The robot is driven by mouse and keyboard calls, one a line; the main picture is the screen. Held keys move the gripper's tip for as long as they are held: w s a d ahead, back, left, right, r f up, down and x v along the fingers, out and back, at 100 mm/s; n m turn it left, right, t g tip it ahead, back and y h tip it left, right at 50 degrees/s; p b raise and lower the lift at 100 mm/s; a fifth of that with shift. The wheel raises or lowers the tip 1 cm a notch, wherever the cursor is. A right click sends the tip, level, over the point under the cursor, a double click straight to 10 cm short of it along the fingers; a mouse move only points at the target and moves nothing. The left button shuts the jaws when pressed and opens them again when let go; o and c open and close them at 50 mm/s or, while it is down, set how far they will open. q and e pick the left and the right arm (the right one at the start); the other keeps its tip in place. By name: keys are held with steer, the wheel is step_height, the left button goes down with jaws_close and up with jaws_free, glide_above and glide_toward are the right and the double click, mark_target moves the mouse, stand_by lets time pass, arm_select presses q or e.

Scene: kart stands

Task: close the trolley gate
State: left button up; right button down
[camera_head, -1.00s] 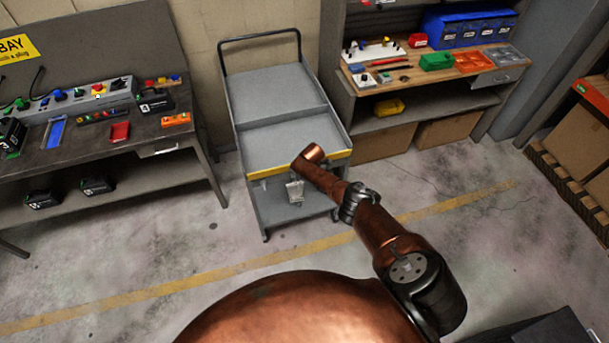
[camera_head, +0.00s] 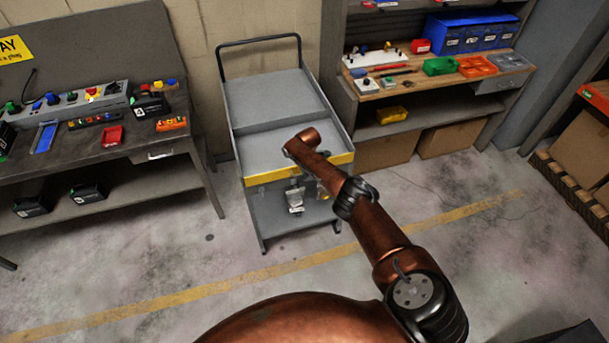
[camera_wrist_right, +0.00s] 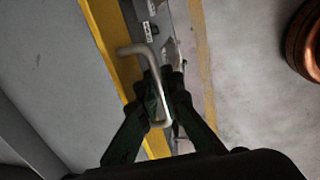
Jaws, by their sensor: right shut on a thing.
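The grey trolley (camera_head: 277,92) stands with its yellow-topped gate (camera_head: 262,178) across its near end. The gate looks close to upright. I cannot tell whether it is latched. In the right wrist view the gate's yellow edge (camera_wrist_right: 103,35) runs beside a bent silver handle (camera_wrist_right: 138,49). My right gripper (camera_wrist_right: 165,82) is shut on this handle, with dark fingers on both sides of it. In the head view my right forearm and wrist reach over the gate and hide much of the grip. A small pale metal part (camera_head: 295,199) shows on the trolley's front. My left gripper is not in view.
A workbench (camera_head: 123,152) with tools stands left of the trolley. A shelf unit (camera_head: 400,95) with bins and cardboard boxes stands close on its right. A pallet of boxes (camera_head: 585,150) is at the far right. The floor before the trolley is clear.

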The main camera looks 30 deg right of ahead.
steer(key=shift+d+r, duration=0.1)
steer(key=shift+d, duration=0.1)
steer(key=c, duration=2.4)
jaws_free()
steer(key=shift+a, duration=0.15)
step_height(320, 180, up, 12)
steer(key=s, duration=0.2)
steer(key=shift+a, duration=0.15)
steer(key=shift+s+f, duration=0.1)
steer(key=shift+f, duration=0.15)
